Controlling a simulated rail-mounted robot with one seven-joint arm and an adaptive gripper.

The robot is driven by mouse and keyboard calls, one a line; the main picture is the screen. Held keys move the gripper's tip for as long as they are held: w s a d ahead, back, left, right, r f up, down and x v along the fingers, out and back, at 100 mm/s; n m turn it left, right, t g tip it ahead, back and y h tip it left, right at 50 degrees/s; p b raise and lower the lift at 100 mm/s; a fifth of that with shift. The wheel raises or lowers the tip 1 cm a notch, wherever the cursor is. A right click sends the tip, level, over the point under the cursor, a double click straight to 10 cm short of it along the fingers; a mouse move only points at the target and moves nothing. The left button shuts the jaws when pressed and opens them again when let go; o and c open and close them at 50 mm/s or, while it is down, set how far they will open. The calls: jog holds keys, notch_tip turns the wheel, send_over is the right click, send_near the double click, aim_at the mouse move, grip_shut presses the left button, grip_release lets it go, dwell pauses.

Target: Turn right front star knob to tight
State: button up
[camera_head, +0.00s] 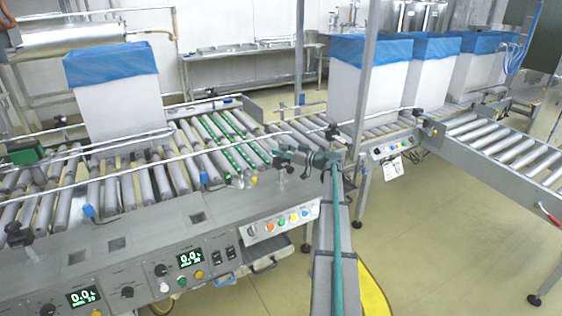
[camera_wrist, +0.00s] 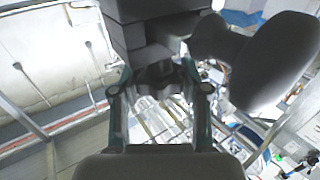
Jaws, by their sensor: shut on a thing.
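In the head view my gripper (camera_head: 288,157) is at the right front corner of the near roller conveyor, reaching in from the right. The right front star knob is mostly hidden there by the gripper. In the wrist view the dark star knob (camera_wrist: 158,76) sits between the two teal fingers of my gripper (camera_wrist: 160,95), one finger on each side. The gripper is shut on the knob. A dark block (camera_wrist: 145,35) is directly behind the knob. The knob's exact turn angle cannot be told.
A white box with blue liner (camera_head: 117,95) stands on the near conveyor (camera_head: 195,215). Several similar boxes (camera_head: 372,90) stand on the far conveyor. Thin guide rails (camera_head: 90,155) cross the rollers. A large dark rounded part (camera_wrist: 275,65) is close at right in the wrist view.

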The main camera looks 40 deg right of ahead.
jog(key=m+h+b, duration=0.1)
jog(key=h+b, duration=0.1)
jog(key=m+t+h+b, duration=0.1)
jog(key=m+h+b, duration=0.1)
jog(key=b, duration=0.1)
jog(key=m+h+b, duration=0.1)
jog(key=h+b, duration=0.1)
jog(key=h, duration=0.1)
jog(key=shift+s+a+f+m, duration=0.1)
jog(key=shift+a+f+m, duration=0.15)
jog(key=shift+f+m, duration=0.1)
jog(key=h, duration=0.1)
jog(key=m+h+b, duration=0.2)
jog(key=shift+d+r+h, duration=0.15)
jog(key=shift+r+h, duration=0.1)
jog(key=shift+h, duration=0.15)
jog(key=shift+d+r+m+g+h, duration=0.1)
jog(key=shift+m+g+h, duration=0.3)
jog(key=shift+m+h, duration=0.8)
jog(key=shift+d+h, duration=0.1)
jog(key=shift+h, duration=0.3)
jog(key=o, duration=1.2)
jog(key=shift+c, duration=0.2)
jog(key=v, duration=1.2)
